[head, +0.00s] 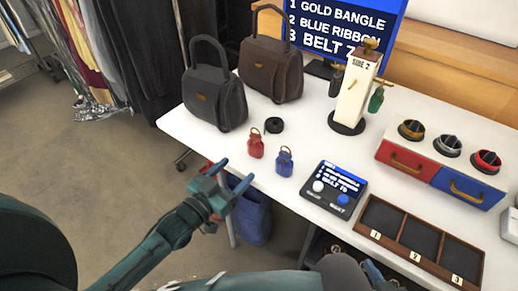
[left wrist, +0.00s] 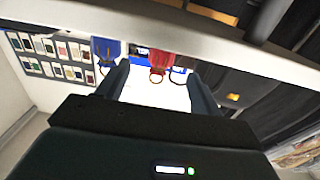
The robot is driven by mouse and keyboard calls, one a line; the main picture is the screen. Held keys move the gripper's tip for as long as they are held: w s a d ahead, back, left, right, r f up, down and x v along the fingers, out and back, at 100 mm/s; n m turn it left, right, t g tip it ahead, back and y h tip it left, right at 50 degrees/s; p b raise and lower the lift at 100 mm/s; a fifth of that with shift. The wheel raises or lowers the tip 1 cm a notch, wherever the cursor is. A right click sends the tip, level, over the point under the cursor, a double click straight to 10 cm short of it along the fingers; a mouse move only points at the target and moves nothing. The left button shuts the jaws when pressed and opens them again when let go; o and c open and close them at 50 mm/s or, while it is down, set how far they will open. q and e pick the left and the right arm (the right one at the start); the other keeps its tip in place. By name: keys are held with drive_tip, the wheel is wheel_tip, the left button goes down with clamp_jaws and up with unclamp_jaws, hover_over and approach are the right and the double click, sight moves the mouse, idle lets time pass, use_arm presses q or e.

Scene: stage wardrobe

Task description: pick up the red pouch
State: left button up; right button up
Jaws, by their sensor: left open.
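The red pouch (head: 256,144) stands upright on the white table near its front left edge, with a small ring handle on top. It also shows in the left wrist view (left wrist: 159,58), between the fingers in the picture and beyond their tips. My left gripper (head: 236,172) is open and empty, at the table's front left edge, in front of the red pouch and apart from it. Its two fingers show in the left wrist view (left wrist: 159,84). My right gripper cannot be made out.
A blue pouch (head: 284,162) stands close right of the red one. A button console (head: 334,190), a compartment tray (head: 415,238) and a prop stand (head: 355,92) are to the right. A blue bag (head: 252,215) is below the table edge.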

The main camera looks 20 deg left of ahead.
sight(252, 148)
use_arm(q)
drive_tip(key=x, duration=0.5)
drive_tip(key=shift+w+d+r, duration=0.2)
drive_tip(key=shift+w+r, duration=0.05)
drive_tip(key=shift+w, duration=0.6)
drive_tip(key=shift+w+d+r, duration=0.25)
drive_tip(key=shift+w, duration=0.6)
drive_tip(key=shift+w+d+r, duration=0.2)
drive_tip(key=shift+w+r, duration=0.05)
drive_tip(key=shift+w, duration=0.6)
drive_tip(key=shift+c, duration=0.3)
drive_tip(key=c, duration=1)
wheel_tip(252, 148, up, 10)
drive_tip(key=shift+r+p, duration=0.1)
drive_tip(key=shift+p, duration=0.7)
